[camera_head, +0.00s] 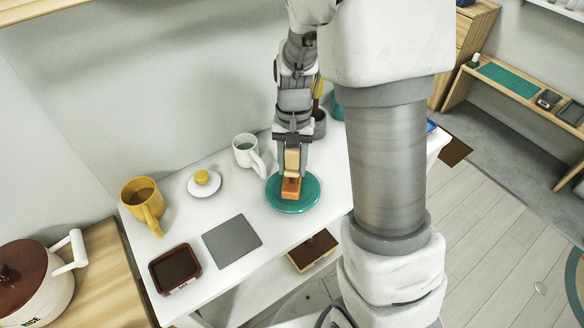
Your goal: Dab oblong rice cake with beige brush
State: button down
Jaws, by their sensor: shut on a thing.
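The oblong rice cake (291,188), an orange-brown block, sits on a round teal plate (309,201) on the white counter. My gripper (292,147) points down over the plate and is shut on the beige brush (292,162). The brush hangs upright, with its lower end at the top of the rice cake. I cannot tell whether the brush touches the cake or is just above it. The upper part of the brush is hidden by my gripper.
A white mug (245,148) stands close left of the plate. Further left are a yellow mug (142,204), a yellow-knobbed white dish (205,186), a grey mat (232,241) and a dark-filled tray (175,268). A rice pot (42,294) is at far left. My arm hides the counter's right part.

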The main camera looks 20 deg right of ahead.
jog(key=shift+r+p, duration=2.1)
jog(key=shift+r, duration=0.8)
jog(key=shift+f, duration=0.15)
